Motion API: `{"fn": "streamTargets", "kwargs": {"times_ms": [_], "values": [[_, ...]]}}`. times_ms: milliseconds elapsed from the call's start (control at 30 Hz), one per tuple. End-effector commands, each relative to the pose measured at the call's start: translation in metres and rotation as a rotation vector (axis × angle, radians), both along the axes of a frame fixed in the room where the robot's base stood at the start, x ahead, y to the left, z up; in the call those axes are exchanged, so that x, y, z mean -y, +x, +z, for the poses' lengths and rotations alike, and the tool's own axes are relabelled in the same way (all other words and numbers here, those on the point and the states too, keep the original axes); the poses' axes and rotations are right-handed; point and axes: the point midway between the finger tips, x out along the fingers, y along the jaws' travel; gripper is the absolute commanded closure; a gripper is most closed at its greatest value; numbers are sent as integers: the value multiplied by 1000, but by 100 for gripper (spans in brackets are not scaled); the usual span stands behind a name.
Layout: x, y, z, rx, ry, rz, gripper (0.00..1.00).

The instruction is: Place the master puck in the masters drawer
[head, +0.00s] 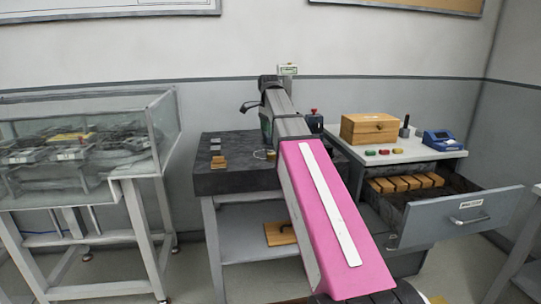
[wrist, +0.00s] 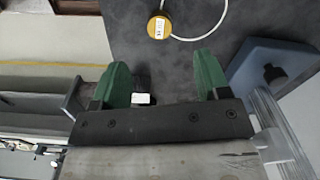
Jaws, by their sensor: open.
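A brass-coloured round puck with a white label (wrist: 157,30) lies on the dark stone surface in the wrist view, with a thin white cord looping beside it. I cannot tell for sure whether it is the master puck. My gripper (wrist: 162,68) is open, its green fingers spread. The puck is beyond the fingertips, apart from them, roughly in line with the gap. In the head view a drawer (head: 461,219) with a partly readable label stands pulled out of the grey cabinet. It holds a row of wooden blocks (head: 405,183), with dark bare space beside them.
The dark stone table (head: 235,182) carries small blocks at its left. On the cabinet top are a wooden box (head: 369,129), small coloured pieces (head: 384,152), a dark post (head: 404,130) and a blue device (head: 443,140). A glass case (head: 150,137) stands left.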

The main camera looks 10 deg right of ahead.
Motion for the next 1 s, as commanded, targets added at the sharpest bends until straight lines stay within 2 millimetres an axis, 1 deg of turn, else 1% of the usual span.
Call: {"fn": "streamTargets", "kwargs": {"times_ms": [300,400,567,667,900,1000], "values": [[0,-1,-42,-2,-1,1,31],[1,-1,-51,-1,0,2,31],[1,-1,-58,0,0,2,31],[3,-1,-68,-1,0,2,31],[6,-1,-99,-1,0,2,31],[6,-1,-105,0,0,2,31]]}}
